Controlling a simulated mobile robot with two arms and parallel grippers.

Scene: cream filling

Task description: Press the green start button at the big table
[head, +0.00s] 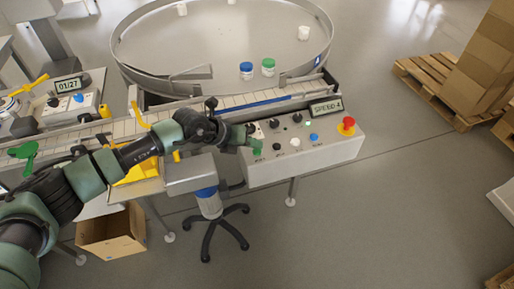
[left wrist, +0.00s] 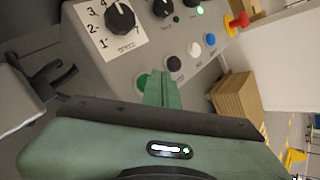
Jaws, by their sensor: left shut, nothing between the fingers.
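The green start button (head: 257,152) is at the left end of the lower button row on the grey control panel (head: 335,153). In the left wrist view the green button (left wrist: 142,82) shows just left of the fingertips, partly covered by them. My left gripper (head: 252,141) reaches in from the left, over the panel's left end. Its green fingers (left wrist: 161,76) are shut with nothing between them. The fingertips are right at the button; I cannot tell whether they touch it. My right gripper is not in view.
Beside the green button are black (left wrist: 174,63), white (left wrist: 194,50) and blue (left wrist: 209,40) buttons. A red emergency knob (head: 347,124) stands at the panel's right end. Black dials and a "SPEED 4" display (head: 326,108) sit above. The round table (head: 210,45) and conveyor lie behind.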

